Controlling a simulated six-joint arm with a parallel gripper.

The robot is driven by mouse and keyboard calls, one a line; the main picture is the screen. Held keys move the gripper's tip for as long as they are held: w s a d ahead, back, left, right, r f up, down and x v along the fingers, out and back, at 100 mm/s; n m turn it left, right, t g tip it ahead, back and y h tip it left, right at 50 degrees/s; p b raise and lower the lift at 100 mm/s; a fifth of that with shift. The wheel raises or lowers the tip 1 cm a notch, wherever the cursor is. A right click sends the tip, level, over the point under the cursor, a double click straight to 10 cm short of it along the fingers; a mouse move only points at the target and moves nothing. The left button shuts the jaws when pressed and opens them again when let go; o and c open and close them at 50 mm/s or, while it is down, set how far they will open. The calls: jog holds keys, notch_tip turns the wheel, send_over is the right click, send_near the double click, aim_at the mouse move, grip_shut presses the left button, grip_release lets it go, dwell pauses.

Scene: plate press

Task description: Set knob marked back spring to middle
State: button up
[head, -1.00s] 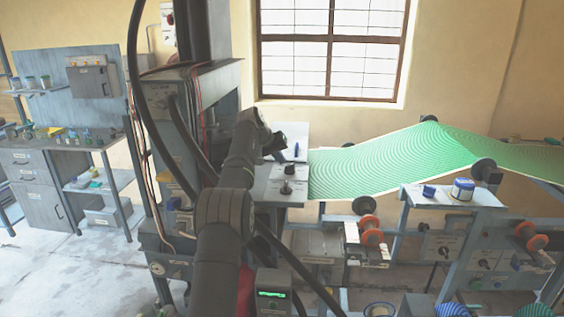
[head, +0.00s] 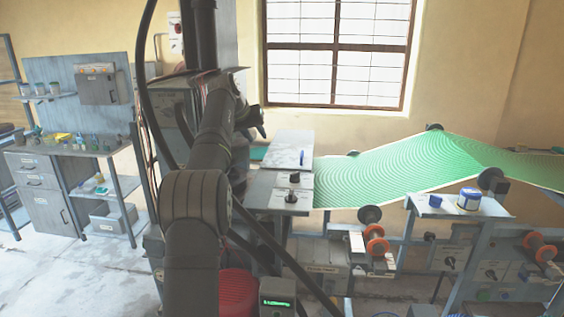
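Two dark knobs stand on the pale panel at the near end of the green sheet: an upper knob (head: 294,178) and a lower knob (head: 291,197). More dark knobs sit on the machine front at right, such as one beside the orange spool (head: 450,262) and one further right (head: 490,273). The labels are too small to read, so I cannot tell which knob is marked back spring. My gripper (head: 258,122) is up and left of the pale panel, apart from all knobs. Its fingers are dark and small, partly behind my wrist, and their opening is unclear.
A green patterned sheet (head: 395,170) slopes up over rollers at right. A blue-lidded tin (head: 469,199) stands on a shelf there. A small box with a green display (head: 277,298) is low in front. A workbench (head: 60,150) stands at left, with open floor before it.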

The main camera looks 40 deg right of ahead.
jog(key=w+a+r+m+t+y, duration=0.2)
jog(key=w+a+r+m+t, duration=0.6)
jog(key=w+a+r+t, duration=0.5)
jog(key=n+g+h, duration=0.8)
jog(key=n+g, duration=0.7)
jog(key=n, duration=2)
send_near(293, 174)
jog(key=x, duration=1)
